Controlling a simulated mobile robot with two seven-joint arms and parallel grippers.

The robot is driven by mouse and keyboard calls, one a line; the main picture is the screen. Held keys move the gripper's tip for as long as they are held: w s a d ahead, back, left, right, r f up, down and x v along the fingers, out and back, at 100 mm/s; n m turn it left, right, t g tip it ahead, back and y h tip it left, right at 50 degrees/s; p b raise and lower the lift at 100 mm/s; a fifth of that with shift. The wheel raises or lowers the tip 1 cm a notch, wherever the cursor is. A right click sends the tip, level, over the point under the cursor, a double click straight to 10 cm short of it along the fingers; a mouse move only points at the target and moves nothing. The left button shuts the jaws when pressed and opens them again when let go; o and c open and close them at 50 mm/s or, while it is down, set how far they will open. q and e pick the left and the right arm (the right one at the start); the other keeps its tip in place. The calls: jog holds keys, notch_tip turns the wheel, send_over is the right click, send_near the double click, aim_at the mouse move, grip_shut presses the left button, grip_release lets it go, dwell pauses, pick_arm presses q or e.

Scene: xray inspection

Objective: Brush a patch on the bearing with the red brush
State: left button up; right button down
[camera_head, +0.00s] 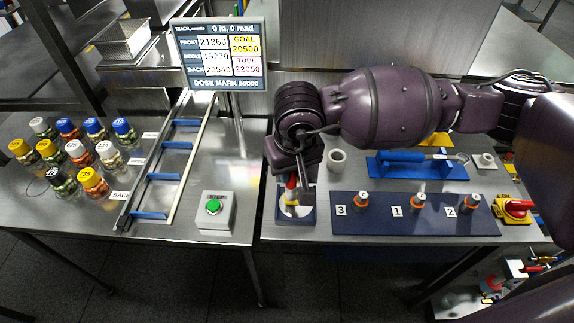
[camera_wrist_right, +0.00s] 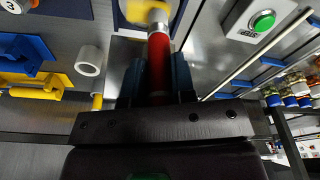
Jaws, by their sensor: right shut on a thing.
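My right gripper (camera_head: 292,178) points down over a small blue stand and is shut on the red brush (camera_head: 290,188). In the right wrist view the brush's red handle (camera_wrist_right: 159,65) lies between the fingers, with a silver collar and a blurred yellow-white tip beyond. The bearing seems to be the pale round piece (camera_head: 297,211) on the blue stand (camera_head: 305,220), under the brush. The gripper and brush partly cover it. I cannot tell whether the bristles touch it. My left gripper is not in view.
A white cup (camera_head: 337,161) stands just right of the gripper. A blue board (camera_head: 375,228) holds several orange-collared pieces by numbers. A blue rack (camera_head: 390,170) lies behind it. The green-button box (camera_head: 214,212) and several capped jars (camera_head: 58,183) are left.

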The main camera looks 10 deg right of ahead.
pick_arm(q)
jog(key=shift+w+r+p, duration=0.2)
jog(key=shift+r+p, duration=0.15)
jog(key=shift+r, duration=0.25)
pick_arm(e)
jog(key=shift+s+d, duration=1.5)
jog(key=shift+s, duration=0.05)
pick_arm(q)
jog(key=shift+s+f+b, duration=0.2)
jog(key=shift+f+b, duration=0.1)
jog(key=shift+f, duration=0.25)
pick_arm(e)
jog(key=shift+f, duration=0.55)
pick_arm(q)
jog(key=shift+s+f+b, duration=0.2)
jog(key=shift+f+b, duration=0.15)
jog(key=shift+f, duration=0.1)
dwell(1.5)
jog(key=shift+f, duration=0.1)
pick_arm(e)
jog(key=shift+a+f, duration=0.1)
jog(key=shift+a, duration=0.05)
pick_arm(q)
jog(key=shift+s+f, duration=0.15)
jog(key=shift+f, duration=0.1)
pick_arm(e)
jog(key=shift+w+a, duration=0.15)
jog(key=shift+a, duration=0.4)
jog(key=shift+w+a, duration=0.15)
jog(key=shift+a, duration=0.35)
